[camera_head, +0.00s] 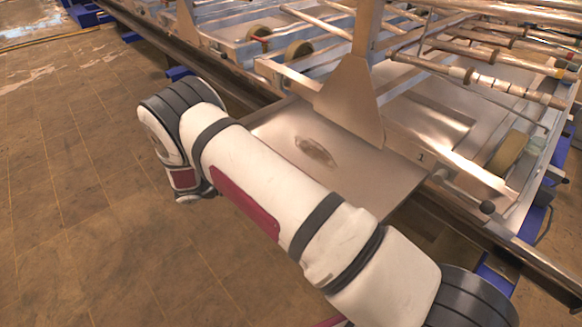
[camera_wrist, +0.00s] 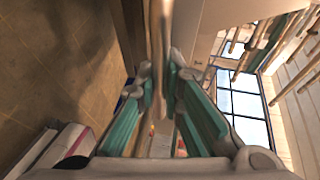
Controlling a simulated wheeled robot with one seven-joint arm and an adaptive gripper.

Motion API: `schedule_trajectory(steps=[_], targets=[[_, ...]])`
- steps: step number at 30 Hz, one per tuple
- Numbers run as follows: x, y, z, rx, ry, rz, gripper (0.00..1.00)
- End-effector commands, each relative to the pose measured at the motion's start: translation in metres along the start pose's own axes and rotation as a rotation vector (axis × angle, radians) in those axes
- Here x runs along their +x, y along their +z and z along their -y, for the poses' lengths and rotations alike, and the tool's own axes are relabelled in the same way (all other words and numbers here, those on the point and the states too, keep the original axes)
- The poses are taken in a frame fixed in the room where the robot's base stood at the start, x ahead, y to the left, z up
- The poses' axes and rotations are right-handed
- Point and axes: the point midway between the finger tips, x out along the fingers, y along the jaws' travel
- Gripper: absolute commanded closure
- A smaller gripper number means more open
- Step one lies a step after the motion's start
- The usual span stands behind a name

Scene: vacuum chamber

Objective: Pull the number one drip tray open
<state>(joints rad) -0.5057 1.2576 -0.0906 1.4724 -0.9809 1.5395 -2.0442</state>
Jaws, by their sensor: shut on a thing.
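The number one drip tray (camera_head: 395,172) is a flat metal sheet with a dark oval stain on it. In the head view it sticks out from under the metal frame, past the dark rail, over the floor. A small "1" marks the frame bar beside it. My arm crosses in front of the tray's near side and hides my gripper in the head view. In the wrist view my gripper (camera_wrist: 160,80), with teal fingers, is shut on a thin metal edge (camera_wrist: 159,30) seen end-on, which looks like part of the tray. The exact contact is partly hidden.
A triangular metal bracket (camera_head: 348,102) stands over the tray's far side. A rod with a dark knob (camera_head: 487,207) juts out to the right. The dark rail (camera_head: 540,262) runs along the frame. The tiled floor (camera_head: 75,200) at left is clear.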

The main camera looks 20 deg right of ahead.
Motion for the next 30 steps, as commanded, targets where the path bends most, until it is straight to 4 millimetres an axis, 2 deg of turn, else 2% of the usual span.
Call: schedule_trajectory(steps=[6, 17, 18, 30], targets=[[-0.014, -0.005, -0.004, 0.001, 0.004, 0.001, 1.00], [-0.015, -0.005, -0.004, 0.001, 0.005, 0.002, 1.00], [-0.015, -0.005, -0.004, 0.001, 0.005, 0.002, 0.82], [-0.018, -0.005, -0.004, 0.001, 0.003, 0.002, 0.82]])
